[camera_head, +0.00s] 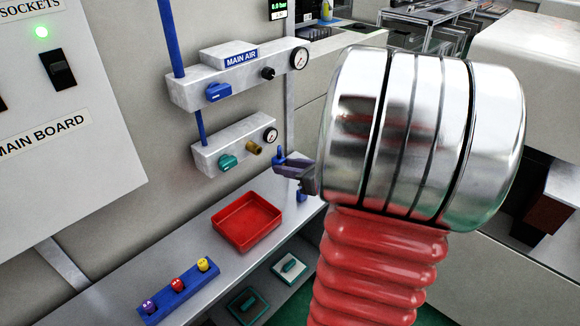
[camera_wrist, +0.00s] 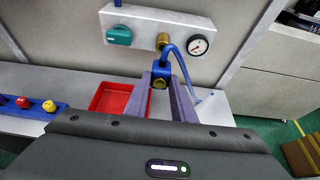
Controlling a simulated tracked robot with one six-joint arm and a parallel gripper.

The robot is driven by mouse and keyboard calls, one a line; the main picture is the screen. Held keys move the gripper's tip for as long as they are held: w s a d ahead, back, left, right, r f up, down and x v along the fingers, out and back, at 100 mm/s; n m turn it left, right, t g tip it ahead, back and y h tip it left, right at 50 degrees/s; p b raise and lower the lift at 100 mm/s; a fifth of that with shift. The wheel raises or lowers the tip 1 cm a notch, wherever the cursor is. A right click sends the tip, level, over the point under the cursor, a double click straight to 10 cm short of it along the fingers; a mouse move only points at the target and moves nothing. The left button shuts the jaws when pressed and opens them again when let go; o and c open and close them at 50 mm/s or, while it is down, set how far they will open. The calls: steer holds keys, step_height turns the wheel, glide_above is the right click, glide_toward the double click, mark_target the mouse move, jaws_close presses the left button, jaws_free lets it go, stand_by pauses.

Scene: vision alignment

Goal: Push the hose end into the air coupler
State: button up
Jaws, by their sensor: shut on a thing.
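The brass air coupler (camera_head: 254,148) sticks out of the lower grey air block (camera_head: 228,146), between a teal valve knob and a gauge. It also shows in the wrist view (camera_wrist: 163,41), above my fingertips. My gripper (camera_wrist: 161,84) is shut on the hose end (camera_wrist: 160,72), a blue piece with a brass fitting. The blue hose (camera_wrist: 183,66) arches up from it and runs down to the right. In the head view my gripper (camera_head: 290,168) is to the right of and a little below the coupler, with a visible gap. My arm hides part of the hose there.
A red tray (camera_head: 246,221) lies on the grey shelf (camera_head: 203,245) below. A blue rack (camera_head: 180,291) with purple, red and yellow knobs stands at its front left. The MAIN AIR block (camera_head: 238,75) is above on the wall. Teal-and-white items lie on a lower shelf.

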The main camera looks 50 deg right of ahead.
steer(key=shift+w+a, duration=0.1)
steer(key=shift+w, duration=2.65)
steer(key=shift+w, duration=0.5)
stand_by(0.4)
steer(key=o, duration=1.1)
steer(key=shift+s+r, duration=0.1)
steer(key=shift+s, duration=0.05)
glide_toward(278, 157)
steer(key=shift+s+r, duration=0.2)
steer(key=shift+s, duration=0.2)
